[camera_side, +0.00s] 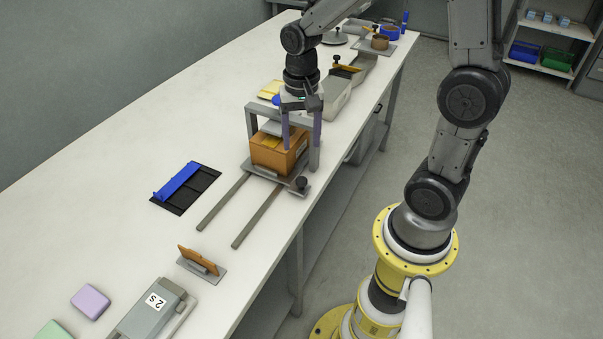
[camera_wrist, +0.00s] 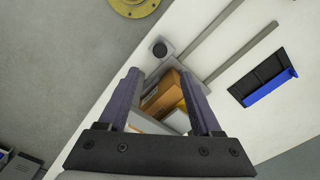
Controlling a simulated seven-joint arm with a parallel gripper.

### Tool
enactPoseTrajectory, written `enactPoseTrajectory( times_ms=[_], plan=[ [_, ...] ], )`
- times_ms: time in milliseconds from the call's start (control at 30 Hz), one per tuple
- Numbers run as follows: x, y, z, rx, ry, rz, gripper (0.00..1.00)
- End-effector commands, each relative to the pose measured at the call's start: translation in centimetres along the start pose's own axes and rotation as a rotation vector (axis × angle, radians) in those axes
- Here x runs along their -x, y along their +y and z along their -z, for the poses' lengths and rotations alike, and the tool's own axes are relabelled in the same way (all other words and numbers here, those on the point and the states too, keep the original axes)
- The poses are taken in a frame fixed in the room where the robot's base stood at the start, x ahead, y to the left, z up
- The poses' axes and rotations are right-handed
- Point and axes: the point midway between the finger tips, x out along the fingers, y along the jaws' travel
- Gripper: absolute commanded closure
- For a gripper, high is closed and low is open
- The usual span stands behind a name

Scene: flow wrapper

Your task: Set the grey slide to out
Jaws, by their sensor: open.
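The grey slide (camera_side: 305,192) is a flat plate at the far end of two grey rails (camera_side: 222,202), partly under a grey frame (camera_side: 252,122). It carries an orange-brown box (camera_side: 272,158) and has a dark round knob (camera_side: 299,183) at its right front corner. In the wrist view the knob (camera_wrist: 160,48) shows beyond the fingertips, with the box (camera_wrist: 160,92) between the fingers. My gripper (camera_side: 301,146) is open, pointing down at the frame and box, behind the knob in the side view. Its purple fingers hide part of the frame. I cannot tell whether they touch anything.
The rails run clear toward the front. A black tray with a blue bar (camera_side: 185,187) lies left of them. An orange plate on a stand (camera_side: 199,260) and a grey box marked 2.5 (camera_side: 152,308) stand nearer.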

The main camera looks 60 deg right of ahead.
Motion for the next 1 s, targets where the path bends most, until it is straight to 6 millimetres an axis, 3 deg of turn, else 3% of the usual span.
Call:
enactPoseTrajectory(
  times_ms=[300,500,700,1000],
  plan=[
    [-6.4,0.1,-0.1,0.002,-0.005,-0.004,0.34],
    [-9.5,0.0,-0.1,0.002,-0.003,-0.002,0.34],
    [-10.9,0.0,0.0,0.002,0.000,0.000,0.34],
    [-11.2,0.0,-0.1,0.002,0.000,0.000,0.34]
  ],
)
